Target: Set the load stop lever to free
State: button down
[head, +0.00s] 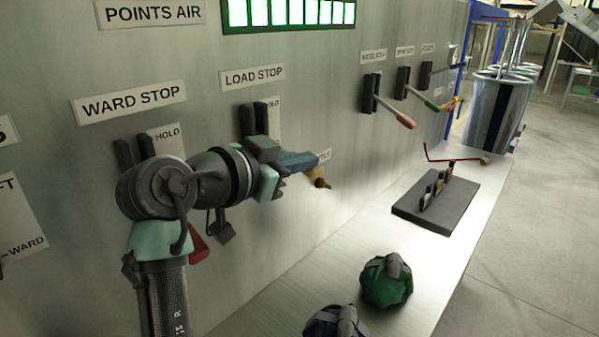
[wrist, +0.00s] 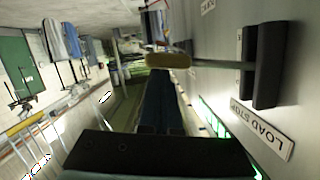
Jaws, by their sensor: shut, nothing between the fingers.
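The load stop lever sits under the "LOAD STOP" sign (head: 252,77) on the grey panel. Its dark slotted bracket (head: 247,121) shows above my gripper, and its yellowish handle (head: 316,173) with a darker tip pokes out just past my fingers. In the wrist view the yellow handle (wrist: 168,61) lies across the front of my fingertips, with its rod running right to the black bracket (wrist: 264,65). My gripper (head: 308,161) is shut with nothing between its blue-grey fingers. The fingertips are close to the handle; I cannot tell whether they touch. The "HOLD" label is partly hidden.
The "WARD STOP" lever with a red handle (head: 198,250) is left, partly behind my arm. More levers (head: 390,108) are on the panel to the right. A green bag (head: 387,281), a dark bag (head: 335,321) and a black block (head: 436,202) stand on the ledge below.

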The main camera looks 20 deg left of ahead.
jog(key=shift+a+f+m+b, duration=0.15)
jog(key=shift+f+m+b, duration=0.15)
jog(key=shift+f+b, duration=0.5)
jog(key=shift+a+f+m+b, duration=0.1)
jog(key=shift+f+m+b, duration=0.2)
jog(key=shift+f+b, duration=0.5)
jog(key=shift+f, duration=0.15)
notch_tip(320, 180, up, 10)
jog(key=shift+b, duration=0.35)
